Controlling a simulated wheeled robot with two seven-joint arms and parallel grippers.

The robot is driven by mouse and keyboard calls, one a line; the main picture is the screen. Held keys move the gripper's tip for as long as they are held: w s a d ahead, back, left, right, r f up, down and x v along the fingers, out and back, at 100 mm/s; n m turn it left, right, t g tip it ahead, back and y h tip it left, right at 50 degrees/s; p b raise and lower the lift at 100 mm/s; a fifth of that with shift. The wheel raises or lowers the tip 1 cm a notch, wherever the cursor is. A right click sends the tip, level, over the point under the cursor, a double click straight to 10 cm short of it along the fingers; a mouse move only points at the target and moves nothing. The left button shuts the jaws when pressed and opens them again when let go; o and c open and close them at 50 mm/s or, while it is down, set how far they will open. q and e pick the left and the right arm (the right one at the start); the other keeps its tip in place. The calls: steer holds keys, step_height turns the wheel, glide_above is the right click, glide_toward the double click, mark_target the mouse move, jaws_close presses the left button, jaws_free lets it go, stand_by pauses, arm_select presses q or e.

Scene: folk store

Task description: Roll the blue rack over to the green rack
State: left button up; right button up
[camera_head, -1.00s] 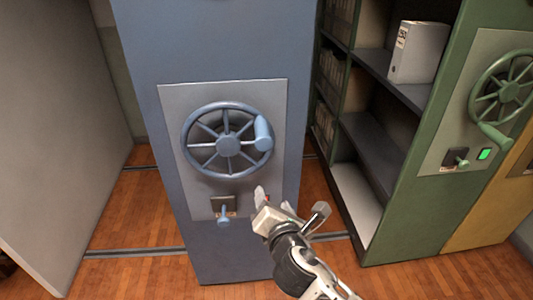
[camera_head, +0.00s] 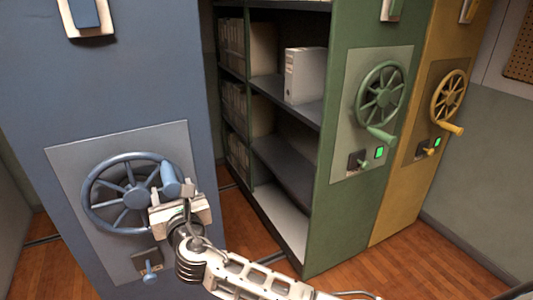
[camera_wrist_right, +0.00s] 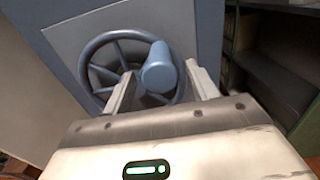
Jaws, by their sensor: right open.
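The blue rack (camera_head: 130,85) stands at the left in the head view. Its handwheel (camera_head: 98,208) has a knob (camera_head: 172,178) on its right side, and a small lever (camera_head: 150,270) sits below. My right gripper (camera_head: 180,190) is at the knob. In the right wrist view the knob (camera_wrist_right: 158,70) lies between the open fingers of the gripper (camera_wrist_right: 160,90), with no clear contact. The green rack (camera_head: 350,45) stands to the right with its own wheel (camera_head: 381,95) and a lit green light. My left gripper is not in view.
An open aisle with floor (camera_head: 245,225) lies between the blue and green racks. Shelves (camera_head: 290,160) in the green rack hold a white binder box (camera_head: 303,75). A yellow rack (camera_head: 415,170) stands right beside the green one. Floor rails run under the racks.

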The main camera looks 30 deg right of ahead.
mark_target(169, 178)
steer(key=w+b, duration=0.2)
steer(key=w, duration=0.2)
steer(key=shift+w+f, duration=0.15)
steer(key=shift+f, duration=0.05)
steer(key=shift+w+r, duration=0.2)
steer(key=shift+w, duration=0.55)
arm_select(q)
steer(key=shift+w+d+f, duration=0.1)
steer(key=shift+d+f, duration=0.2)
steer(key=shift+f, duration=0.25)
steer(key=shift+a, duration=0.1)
arm_select(e)
jaws_close()
